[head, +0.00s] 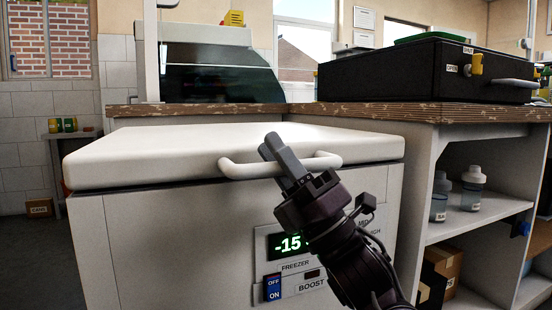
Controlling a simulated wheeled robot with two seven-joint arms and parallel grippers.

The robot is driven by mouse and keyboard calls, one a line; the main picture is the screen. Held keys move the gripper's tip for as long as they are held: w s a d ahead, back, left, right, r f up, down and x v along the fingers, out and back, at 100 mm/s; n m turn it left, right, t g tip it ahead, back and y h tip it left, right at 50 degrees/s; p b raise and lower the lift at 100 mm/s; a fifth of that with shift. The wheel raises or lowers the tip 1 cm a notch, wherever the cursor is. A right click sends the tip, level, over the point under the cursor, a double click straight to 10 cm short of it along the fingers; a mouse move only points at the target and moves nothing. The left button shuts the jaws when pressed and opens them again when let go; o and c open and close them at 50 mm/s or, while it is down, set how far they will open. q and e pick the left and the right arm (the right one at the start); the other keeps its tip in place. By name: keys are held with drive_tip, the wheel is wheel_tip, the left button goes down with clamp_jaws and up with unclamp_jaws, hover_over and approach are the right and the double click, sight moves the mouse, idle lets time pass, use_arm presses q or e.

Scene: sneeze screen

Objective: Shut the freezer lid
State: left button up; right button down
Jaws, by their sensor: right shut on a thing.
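The white freezer (160,250) stands in front of me below the counter. Its white lid (150,150) lies on top and looks level. A thin dark line runs under the lid's front edge, and I cannot tell whether the lid is fully seated. A white bar handle (240,170) sticks out from the lid's front. My right gripper (277,148) comes up from the lower right and is shut on the handle. It hides part of the handle and of the front panel, where a green display (288,244) reads -15. My left gripper is not in view.
A wooden-edged counter (365,111) runs behind the freezer, with a black case (400,70) on it and a dark glass screen (220,82) at the back. Open shelves (480,222) with bottles stand to the right.

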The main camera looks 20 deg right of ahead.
drive_tip(key=shift+r, duration=0.1)
drive_tip(key=c, duration=1.3)
unclamp_jaws()
drive_tip(key=v, duration=0.8)
drive_tip(key=shift+p, duration=0.35)
